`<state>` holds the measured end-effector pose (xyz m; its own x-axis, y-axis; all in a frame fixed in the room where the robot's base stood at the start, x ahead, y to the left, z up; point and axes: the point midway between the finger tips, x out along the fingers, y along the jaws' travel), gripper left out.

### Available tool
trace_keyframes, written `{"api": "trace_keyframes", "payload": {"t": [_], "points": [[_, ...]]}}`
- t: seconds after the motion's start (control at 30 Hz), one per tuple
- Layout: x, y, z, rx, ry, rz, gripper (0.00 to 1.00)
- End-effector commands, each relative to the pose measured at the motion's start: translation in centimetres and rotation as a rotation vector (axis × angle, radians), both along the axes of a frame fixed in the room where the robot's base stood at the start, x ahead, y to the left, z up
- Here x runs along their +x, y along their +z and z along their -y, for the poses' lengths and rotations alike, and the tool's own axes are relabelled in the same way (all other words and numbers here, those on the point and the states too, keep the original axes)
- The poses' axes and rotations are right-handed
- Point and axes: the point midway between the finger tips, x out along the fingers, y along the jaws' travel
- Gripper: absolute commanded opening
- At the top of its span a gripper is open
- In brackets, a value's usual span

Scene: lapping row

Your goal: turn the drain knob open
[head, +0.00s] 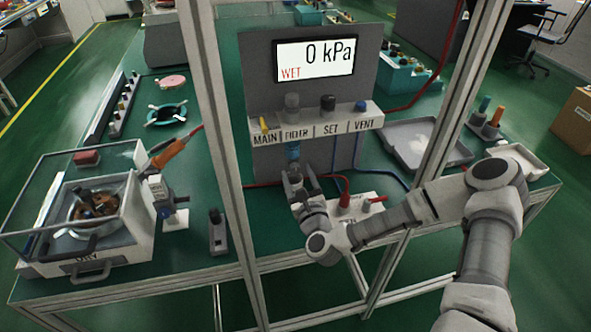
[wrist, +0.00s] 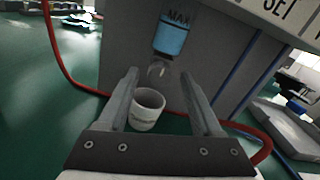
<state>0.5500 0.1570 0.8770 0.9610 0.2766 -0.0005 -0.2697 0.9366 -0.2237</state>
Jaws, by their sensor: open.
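The filter bowl (head: 293,151) hangs under the FILTER unit on the grey panel. In the wrist view the bowl (wrist: 171,40) is blue, with a MAX mark. A small, pale, blurred part under it, which looks like the drain knob (wrist: 158,69), shows between my fingertips and a little beyond them. My gripper (wrist: 159,80) is open, its fingers on either side of that view of the knob; I see no contact. In the head view my gripper (head: 298,178) is just below the bowl and hides the knob. A white cup (wrist: 146,109) stands below the knob.
The display (head: 314,60) reads 0 kPa and WET. MAIN, SET and VENT controls sit on the shelf (head: 315,130) above. A red hose (wrist: 62,70) runs at left, and a blue tube (wrist: 240,75) at right. A frame post (head: 215,130) stands left of my arm.

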Motion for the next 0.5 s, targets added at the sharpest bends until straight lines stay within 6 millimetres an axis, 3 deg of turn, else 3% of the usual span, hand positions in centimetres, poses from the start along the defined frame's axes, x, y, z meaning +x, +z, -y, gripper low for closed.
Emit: {"api": "trace_keyframes", "payload": {"t": [0.4, 0.5], "points": [[-0.09, 0.01, 0.01, 0.000, 0.000, 0.000, 0.67], [-0.09, 0.01, 0.01, 0.000, 0.000, 0.000, 0.50]]}}
